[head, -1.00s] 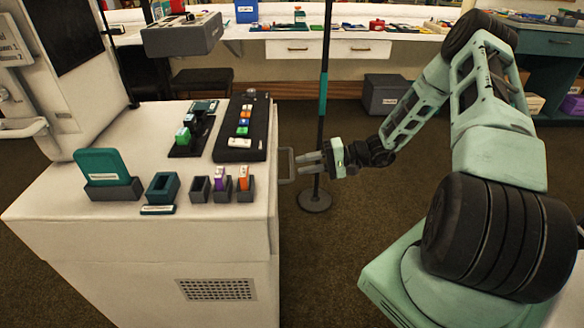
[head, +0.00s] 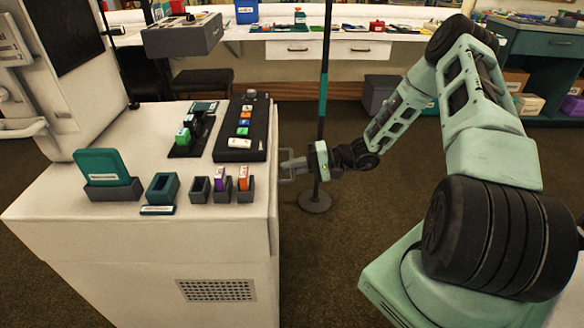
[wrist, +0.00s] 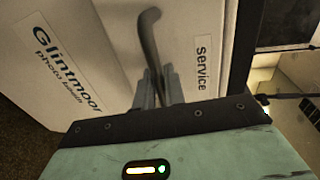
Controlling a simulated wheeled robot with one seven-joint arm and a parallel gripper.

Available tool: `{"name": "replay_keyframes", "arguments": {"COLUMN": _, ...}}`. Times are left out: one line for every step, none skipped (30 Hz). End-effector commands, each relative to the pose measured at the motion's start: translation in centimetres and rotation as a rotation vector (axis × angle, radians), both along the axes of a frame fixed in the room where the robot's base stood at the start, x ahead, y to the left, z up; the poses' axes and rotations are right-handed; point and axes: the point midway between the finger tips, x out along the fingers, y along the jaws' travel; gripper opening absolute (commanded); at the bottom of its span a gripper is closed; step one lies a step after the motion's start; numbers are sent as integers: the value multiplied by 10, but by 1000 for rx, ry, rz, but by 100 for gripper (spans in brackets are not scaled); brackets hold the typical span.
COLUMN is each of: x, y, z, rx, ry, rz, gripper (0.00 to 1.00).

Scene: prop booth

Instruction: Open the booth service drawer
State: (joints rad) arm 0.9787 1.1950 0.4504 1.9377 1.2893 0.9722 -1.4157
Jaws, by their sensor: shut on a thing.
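The booth service drawer (wrist: 115,25) is a white front with a "Service" label in the wrist view. Its grey bar handle (wrist: 150,40) stands out from it, and the handle also shows in the head view (head: 284,153) on the right side of the white booth. My gripper (wrist: 157,78) is shut on the handle, its fingers around the bar. In the head view my gripper (head: 291,166) reaches the handle from the right. Part of the handle is hidden by the fingers. I see no clear gap at the drawer front.
The white booth (head: 65,240) carries a black control panel (head: 225,153), a teal block in a stand (head: 101,164) and several small holders near its front edge. A thin dark pole (head: 325,75) stands behind my gripper.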

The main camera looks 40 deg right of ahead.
Motion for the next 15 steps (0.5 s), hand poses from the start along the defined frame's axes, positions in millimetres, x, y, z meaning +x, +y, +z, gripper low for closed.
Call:
{"name": "replay_keyframes", "arguments": {"x": -1, "y": -2, "z": 0, "rx": -2, "ry": 1, "rz": -1, "gripper": 0}}
{"name": "replay_keyframes", "arguments": {"x": -2, "y": -4, "z": 0, "rx": -1, "ry": 2, "rz": -1, "gripper": 0}}
{"name": "replay_keyframes", "arguments": {"x": -4, "y": -6, "z": 0, "rx": -1, "ry": 2, "rz": -2, "gripper": 0}}
{"name": "replay_keyframes", "arguments": {"x": -5, "y": -8, "z": 0, "rx": -1, "ry": 2, "rz": -2, "gripper": 0}}
{"name": "replay_keyframes", "arguments": {"x": -7, "y": -11, "z": 0, "rx": -1, "ry": 1, "rz": -3, "gripper": 0}}
{"name": "replay_keyframes", "arguments": {"x": -10, "y": -15, "z": 0, "rx": -1, "ry": 1, "rz": -3, "gripper": 0}}
{"name": "replay_keyframes", "arguments": {"x": -12, "y": -19, "z": 0, "rx": -2, "ry": 0, "rz": -4, "gripper": 0}}
{"name": "replay_keyframes", "arguments": {"x": -15, "y": -24, "z": 0, "rx": -2, "ry": 0, "rz": -4, "gripper": 0}}
{"name": "replay_keyframes", "arguments": {"x": -19, "y": -30, "z": 0, "rx": -3, "ry": 1, "rz": -5, "gripper": 0}}
{"name": "replay_keyframes", "arguments": {"x": -23, "y": -36, "z": 0, "rx": -3, "ry": 1, "rz": -6, "gripper": 0}}
{"name": "replay_keyframes", "arguments": {"x": -27, "y": -41, "z": 0, "rx": -3, "ry": 1, "rz": -6, "gripper": 0}}
{"name": "replay_keyframes", "arguments": {"x": -32, "y": -50, "z": 0, "rx": -3, "ry": 0, "rz": -7, "gripper": 0}}
{"name": "replay_keyframes", "arguments": {"x": -36, "y": -56, "z": 0, "rx": -4, "ry": 1, "rz": -7, "gripper": 0}}
{"name": "replay_keyframes", "arguments": {"x": -41, "y": -63, "z": 0, "rx": -4, "ry": 1, "rz": -7, "gripper": 0}}
{"name": "replay_keyframes", "arguments": {"x": -47, "y": -72, "z": 0, "rx": -3, "ry": 1, "rz": -7, "gripper": 0}}
